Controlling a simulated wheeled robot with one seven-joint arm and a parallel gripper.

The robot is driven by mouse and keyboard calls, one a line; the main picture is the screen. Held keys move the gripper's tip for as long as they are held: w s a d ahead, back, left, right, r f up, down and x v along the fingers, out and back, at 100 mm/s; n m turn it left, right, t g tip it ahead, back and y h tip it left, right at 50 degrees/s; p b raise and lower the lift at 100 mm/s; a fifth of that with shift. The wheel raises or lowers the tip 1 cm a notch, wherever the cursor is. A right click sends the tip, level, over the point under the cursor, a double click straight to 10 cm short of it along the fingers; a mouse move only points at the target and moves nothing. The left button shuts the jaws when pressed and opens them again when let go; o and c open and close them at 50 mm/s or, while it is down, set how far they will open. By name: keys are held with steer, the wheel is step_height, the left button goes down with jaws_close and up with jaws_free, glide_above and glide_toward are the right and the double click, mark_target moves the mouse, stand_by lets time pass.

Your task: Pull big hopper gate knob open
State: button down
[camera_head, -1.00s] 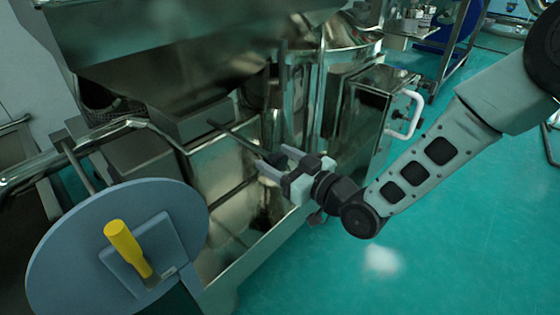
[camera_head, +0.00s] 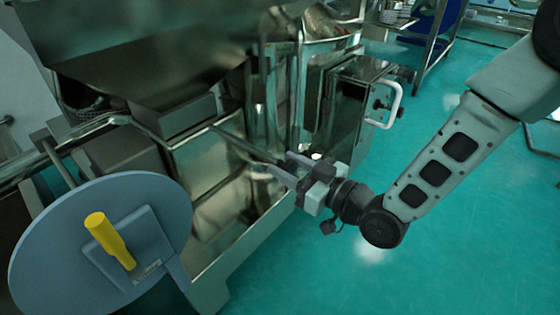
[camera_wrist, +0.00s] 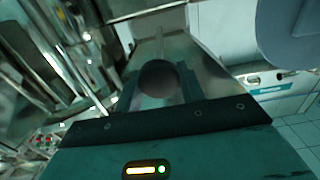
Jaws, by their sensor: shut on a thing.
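The gate rod (camera_head: 243,144) sticks out from under the big metal hopper (camera_head: 150,50) and runs to my gripper (camera_head: 283,167). The round dark knob (camera_wrist: 158,78) on its end sits between my two fingers in the wrist view, with the rod leading away behind it. My gripper is shut on the knob. In the head view the knob is largely hidden by the fingers.
A blue-grey disc (camera_head: 60,250) with a yellow handle (camera_head: 108,238) stands at the lower left. A metal cabinet with a white handle (camera_head: 392,106) stands behind my gripper. Green floor (camera_head: 330,280) to the right and front is clear.

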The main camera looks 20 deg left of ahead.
steer(key=shift+f, duration=0.1)
steer(key=c, duration=0.9)
jaws_free()
steer(key=p+v, duration=0.2)
steer(key=v, duration=1.5)
steer(key=shift+s+d, duration=0.15)
steer(key=shift+d, duration=0.05)
